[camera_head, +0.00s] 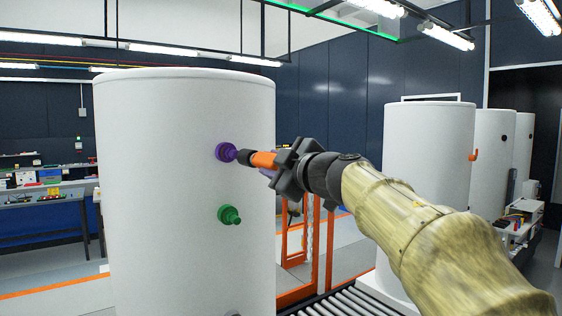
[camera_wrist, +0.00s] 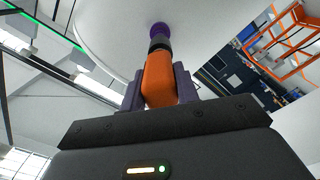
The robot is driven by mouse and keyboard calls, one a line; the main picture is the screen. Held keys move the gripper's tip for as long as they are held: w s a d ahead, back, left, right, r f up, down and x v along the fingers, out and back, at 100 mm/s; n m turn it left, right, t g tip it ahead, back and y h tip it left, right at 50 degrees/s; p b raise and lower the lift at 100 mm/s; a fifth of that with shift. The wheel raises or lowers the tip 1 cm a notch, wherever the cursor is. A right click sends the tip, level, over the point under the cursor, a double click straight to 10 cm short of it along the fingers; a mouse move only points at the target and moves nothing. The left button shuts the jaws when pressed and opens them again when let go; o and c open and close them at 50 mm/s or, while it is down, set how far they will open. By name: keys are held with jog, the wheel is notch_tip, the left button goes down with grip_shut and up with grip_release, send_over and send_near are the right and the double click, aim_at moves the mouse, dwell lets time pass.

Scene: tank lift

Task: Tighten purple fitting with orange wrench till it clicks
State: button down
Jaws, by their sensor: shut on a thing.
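The purple fitting (camera_head: 226,152) sticks out from the upper side of the white tank (camera_head: 170,230). The orange wrench (camera_head: 263,160) points at it, with its dark head (camera_head: 243,156) at the fitting. In the wrist view the purple fitting (camera_wrist: 160,30) shows just beyond the wrench's dark head, in line with it. The head seems to meet the fitting, but I cannot tell how far it is seated. My gripper (camera_wrist: 160,88) is shut on the orange wrench handle (camera_wrist: 158,75), with one finger on each side. My arm reaches in from the right.
A green fitting (camera_head: 229,215) sticks out from the tank below the purple one. A roller conveyor (camera_head: 345,303) and orange frame (camera_head: 300,270) lie right of the tank. More white tanks (camera_head: 428,150) stand at the right. A workbench (camera_head: 45,187) is at the left.

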jog(key=shift+p+x, duration=0.4)
jog(key=shift+x, duration=0.85)
jog(key=shift+r, duration=0.1)
jog(key=shift+s, duration=0.1)
jog(key=shift+d+p, duration=0.15)
jog(key=shift+p, duration=0.15)
jog(key=shift+r, duration=0.1)
